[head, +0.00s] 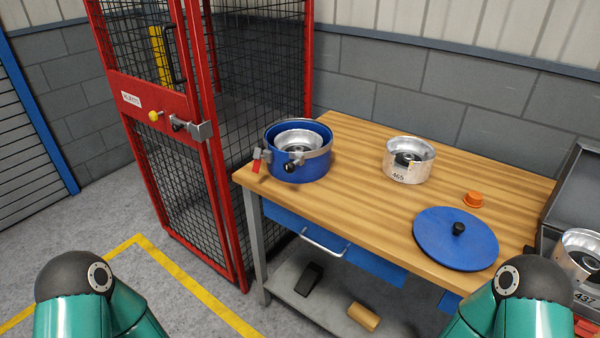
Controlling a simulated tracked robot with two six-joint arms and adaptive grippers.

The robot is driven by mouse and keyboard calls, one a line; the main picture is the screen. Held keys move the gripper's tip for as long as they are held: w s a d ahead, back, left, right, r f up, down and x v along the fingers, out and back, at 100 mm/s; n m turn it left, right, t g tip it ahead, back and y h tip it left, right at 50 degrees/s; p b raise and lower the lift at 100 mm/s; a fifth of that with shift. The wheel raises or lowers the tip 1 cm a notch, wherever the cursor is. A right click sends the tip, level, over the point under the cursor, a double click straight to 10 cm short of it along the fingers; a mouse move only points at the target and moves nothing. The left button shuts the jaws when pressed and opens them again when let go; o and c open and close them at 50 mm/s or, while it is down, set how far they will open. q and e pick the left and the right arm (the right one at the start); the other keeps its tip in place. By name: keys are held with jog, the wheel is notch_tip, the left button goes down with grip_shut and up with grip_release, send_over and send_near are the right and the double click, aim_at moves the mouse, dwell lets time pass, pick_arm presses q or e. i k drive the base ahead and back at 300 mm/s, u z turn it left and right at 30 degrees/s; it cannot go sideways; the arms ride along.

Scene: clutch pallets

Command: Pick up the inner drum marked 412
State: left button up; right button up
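No drum in view shows the number 412. A silver drum sits inside a blue round housing (283,168) on the workbench; the drum's rim (297,136) shows, but any number on it is hidden. A silver drum marked 465 (399,174) stands upright on the bench, to the right of the housing. A silver drum marked 437 (581,269) is partly cut off at the right edge, beside a grey open case (567,195). Only teal links of my two arms show at the bottom; neither gripper is in view.
A blue lid (440,240) with a black knob and an orange cap (472,199) lie on the wooden workbench (350,205). A red mesh cage (160,103) stands left of the bench. The lower shelf holds a black object (309,279) and a wooden block (363,318).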

aim_at(294, 140)
jog(key=u, duration=0.05)
jog(key=k, duration=0.55)
jog(key=u, duration=0.5)
jog(key=i, duration=0.25)
jog(key=u, duration=1)
jog(key=i, duration=2.2)
jog(key=u, duration=0.8)
jog(key=i, duration=0.2)
jog(key=z, duration=2.7)
jog(key=k, duration=0.15)
jog(key=z, duration=0.25)
